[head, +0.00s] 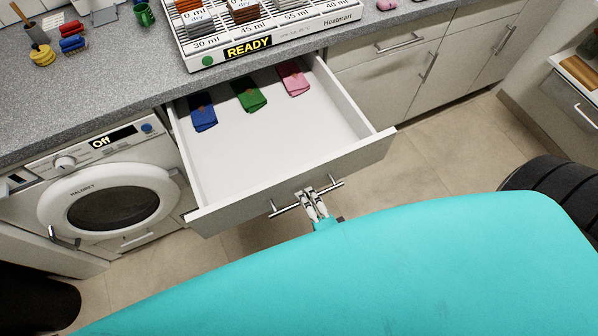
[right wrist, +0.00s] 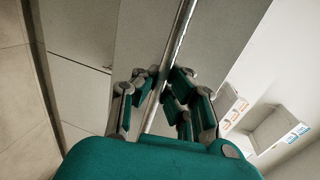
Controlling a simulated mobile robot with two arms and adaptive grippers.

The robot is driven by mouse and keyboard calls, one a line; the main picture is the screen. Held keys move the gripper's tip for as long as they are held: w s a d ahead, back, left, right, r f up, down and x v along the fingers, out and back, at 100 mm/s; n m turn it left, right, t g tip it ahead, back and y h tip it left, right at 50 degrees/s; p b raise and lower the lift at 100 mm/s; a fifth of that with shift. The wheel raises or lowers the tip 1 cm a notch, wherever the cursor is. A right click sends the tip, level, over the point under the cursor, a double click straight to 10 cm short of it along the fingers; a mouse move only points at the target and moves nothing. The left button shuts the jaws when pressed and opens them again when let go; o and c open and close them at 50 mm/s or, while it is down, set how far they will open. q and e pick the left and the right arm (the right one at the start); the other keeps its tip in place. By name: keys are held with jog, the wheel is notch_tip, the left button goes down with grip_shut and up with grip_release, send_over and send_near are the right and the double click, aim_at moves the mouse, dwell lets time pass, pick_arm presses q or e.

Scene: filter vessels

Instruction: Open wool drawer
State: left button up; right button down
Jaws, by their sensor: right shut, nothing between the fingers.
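The drawer (head: 330,107) under the counter stands pulled well out. Folded blue (head: 203,112), green (head: 249,95) and pink (head: 293,78) cloths lie inside toward its back. Its front carries a metal bar handle (head: 285,208), which also shows in the right wrist view (right wrist: 178,40). My right gripper (head: 312,200) is at the middle of this handle, in front of the drawer. It is shut with nothing held. In the right wrist view its fingers (right wrist: 160,85) show close around the bar; whether they touch it is unclear. My left gripper is not in view.
A washing machine (head: 110,205) reading "Off" stands left of the drawer. A white rack unit (head: 270,42) reading "READY" sits on the grey counter (head: 95,95) above. Closed cabinets (head: 385,85) line the right. Floor (head: 440,140) is clear right of the drawer.

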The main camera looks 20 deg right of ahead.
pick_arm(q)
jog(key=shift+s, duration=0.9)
pick_arm(e)
jog(key=shift+s, duration=1.4)
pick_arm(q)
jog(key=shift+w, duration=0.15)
pick_arm(e)
jog(key=c, duration=2)
grip_release()
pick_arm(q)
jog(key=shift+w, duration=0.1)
pick_arm(e)
jog(key=o, duration=0.6)
jog(key=s, duration=0.4)
jog(key=s+r, duration=0.1)
jog(key=s, duration=0.3)
jog(key=s+r, duration=0.1)
jog(key=s, duration=0.2)
jog(key=shift+s+d+r, duration=0.15)
jog(key=shift+s+d, duration=0.1)
jog(key=shift+s, duration=0.15)
